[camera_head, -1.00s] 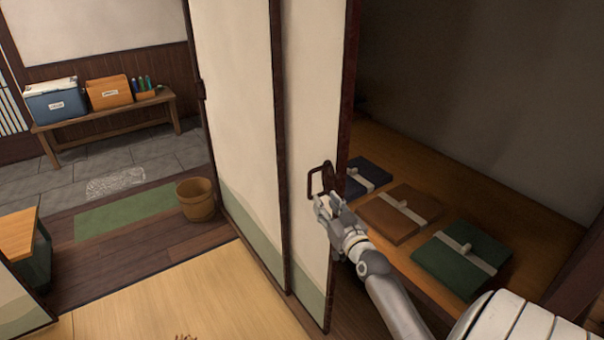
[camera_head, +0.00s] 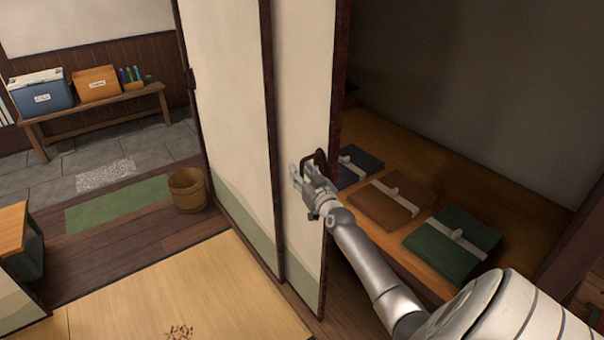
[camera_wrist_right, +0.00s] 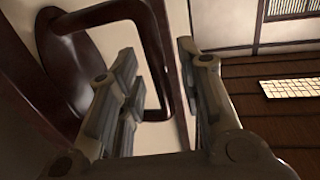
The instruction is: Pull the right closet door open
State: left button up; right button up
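The right closet door (camera_head: 301,110) is a cream sliding panel with a dark frame and a green lower band. Its dark loop handle (camera_head: 319,158) sits near its right edge, partly hidden by my right gripper (camera_head: 307,172). In the right wrist view, the handle (camera_wrist_right: 163,50) is large and close, and its long bar passes between the two fingers of my right gripper (camera_wrist_right: 160,85). The fingers are apart, with a gap beside the bar. To the right of the door, the closet interior is exposed. My left gripper is not in view.
Blue, brown and green folded bundles (camera_head: 452,240) lie on the closet's wooden floor (camera_head: 400,165). Another door panel (camera_head: 228,110) stands to the left. A wooden bucket (camera_head: 188,190) stands left of the doors. The tatami (camera_head: 190,285) in front is mostly clear.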

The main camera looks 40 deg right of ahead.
grip_shut()
dwell(0.3)
jog(key=shift+w, duration=0.2)
